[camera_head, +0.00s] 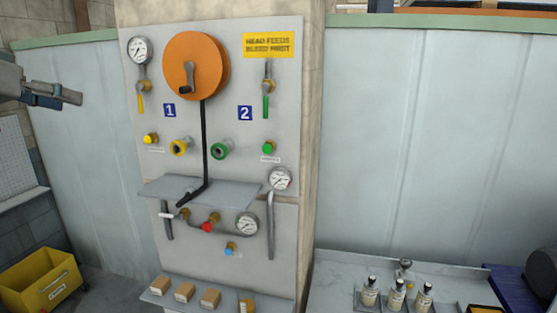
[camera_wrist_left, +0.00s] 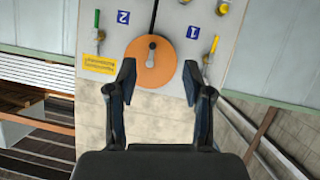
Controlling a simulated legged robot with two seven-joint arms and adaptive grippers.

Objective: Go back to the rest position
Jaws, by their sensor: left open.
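My left gripper (camera_head: 68,97) comes in at the upper left edge of the head view, in front of the pale wall panels and left of the grey valve board. It also shows in the left wrist view (camera_wrist_left: 159,74), with its two dark fingers spread apart and nothing between them. The orange disc (camera_wrist_left: 150,62) with its crank appears beyond the fingertips, and the gripper is apart from it. My right gripper is in neither view.
The grey board (camera_head: 222,120) carries the orange disc (camera_head: 190,65), gauges, valves and a shelf (camera_head: 200,190) with a black hose lying over it. A yellow bin (camera_head: 42,280) stands lower left. Several bottles (camera_head: 397,295) stand on the counter lower right.

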